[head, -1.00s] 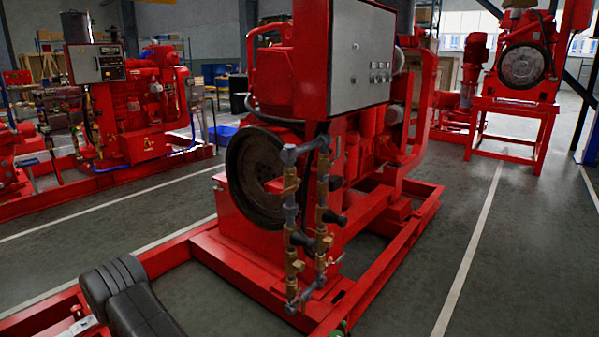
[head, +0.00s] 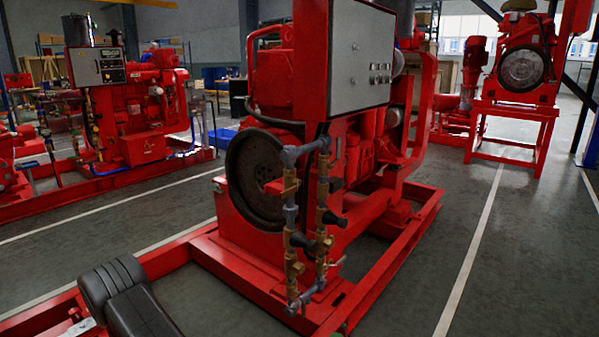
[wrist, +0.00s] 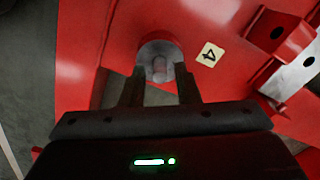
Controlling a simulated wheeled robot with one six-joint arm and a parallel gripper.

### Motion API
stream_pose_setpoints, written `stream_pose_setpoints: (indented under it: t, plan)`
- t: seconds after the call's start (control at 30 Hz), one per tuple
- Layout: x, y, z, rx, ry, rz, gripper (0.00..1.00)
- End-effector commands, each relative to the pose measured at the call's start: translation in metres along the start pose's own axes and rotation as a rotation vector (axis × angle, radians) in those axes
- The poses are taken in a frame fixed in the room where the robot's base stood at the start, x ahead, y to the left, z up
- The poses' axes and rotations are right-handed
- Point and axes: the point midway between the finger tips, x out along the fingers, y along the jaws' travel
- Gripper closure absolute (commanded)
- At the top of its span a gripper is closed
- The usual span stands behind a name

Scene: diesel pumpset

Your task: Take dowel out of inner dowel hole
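In the wrist view, a small rounded dowel (wrist: 159,67) shows inside a grey round hole (wrist: 160,50) in a red surface. My gripper (wrist: 159,72) is open, with one dark finger on each side of the dowel. Gaps show between the fingers and the dowel, and it is not held. I cannot tell how far the fingertips are from the surface. The dowel, the hole and my gripper cannot be made out in the head view.
A raised red bracket (wrist: 277,35) and a grey metal plate (wrist: 297,75) lie further right. In the head view, the red pumpset (head: 300,250) stands ahead, with grey floor (head: 510,240) to its right.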

Motion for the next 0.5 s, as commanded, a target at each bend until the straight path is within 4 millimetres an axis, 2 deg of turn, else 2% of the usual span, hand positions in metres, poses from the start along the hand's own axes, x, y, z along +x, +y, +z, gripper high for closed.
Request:
stream_pose_setpoints:
  t: [0.17,0.3,0.33,0.5]
  plan:
    - [-0.0002,0.0000,0.0000,0.000,0.000,0.000,0.71]
    - [-0.0001,0.0000,0.0001,0.000,0.000,0.000,0.96]
    - [-0.0001,0.0000,0.0000,0.000,0.000,0.000,1.00]
    - [-0.0003,0.0000,0.0000,0.000,0.000,0.000,1.00]
